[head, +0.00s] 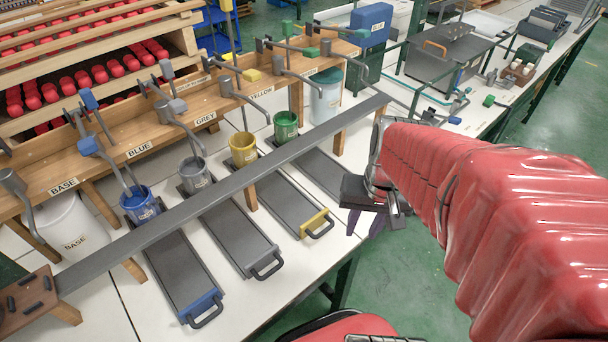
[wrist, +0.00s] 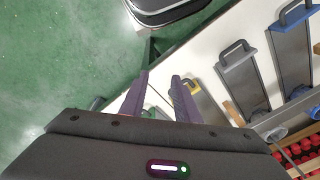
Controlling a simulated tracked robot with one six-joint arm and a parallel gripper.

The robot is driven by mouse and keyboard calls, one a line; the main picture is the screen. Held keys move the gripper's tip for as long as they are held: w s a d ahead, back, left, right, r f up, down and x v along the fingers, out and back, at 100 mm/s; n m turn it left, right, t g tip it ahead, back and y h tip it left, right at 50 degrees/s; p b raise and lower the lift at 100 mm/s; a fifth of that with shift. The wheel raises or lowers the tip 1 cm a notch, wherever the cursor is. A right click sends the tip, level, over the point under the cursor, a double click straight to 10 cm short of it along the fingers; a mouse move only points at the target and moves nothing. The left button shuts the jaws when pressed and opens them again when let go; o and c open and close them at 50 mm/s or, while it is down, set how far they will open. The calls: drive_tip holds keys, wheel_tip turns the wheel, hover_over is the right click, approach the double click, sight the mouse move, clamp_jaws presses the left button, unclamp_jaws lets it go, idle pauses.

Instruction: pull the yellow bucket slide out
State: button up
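The yellow bucket (head: 243,149) stands upright on the inner end of its dark grey slide (head: 283,200), behind a long grey bar. The slide's outer end has a yellow strip and a dark loop handle (head: 319,226) at the bench's front edge. My gripper (head: 365,225) is just right of this handle in the head view, apart from it and empty. In the wrist view its two purple fingers (wrist: 160,78) are spread open. The yellow slide end (wrist: 194,89) shows beside the right finger, which partly hides it.
The grey slide (head: 238,228) and blue slide (head: 178,275) lie to the left, with their buckets behind the bar (head: 215,195). The green bucket (head: 286,126) is to the right; my arm hides its slide's outer end. Green floor (head: 420,290) lies open before the bench.

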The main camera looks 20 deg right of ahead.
drive_tip(key=s+d+f+m+t+y, duration=0.25)
drive_tip(key=f+m+y, duration=0.2)
drive_tip(key=f, duration=0.35)
drive_tip(key=s+d+f+m+t+y, duration=0.2)
drive_tip(key=s+f+m+y, duration=0.1)
drive_tip(key=f+y, duration=0.4)
drive_tip(key=w+d+n+t+h, duration=0.1)
drive_tip(key=w+d+n+t, duration=0.2)
drive_tip(key=w+t, duration=0.2)
drive_tip(key=shift+w+d+r+t, duration=0.25)
drive_tip(key=shift+w+r+t, duration=0.1)
drive_tip(key=shift+t, duration=0.2)
drive_tip(key=shift+h, duration=0.25)
drive_tip(key=shift+x, duration=6.85)
drive_tip(key=shift+c, duration=0.2)
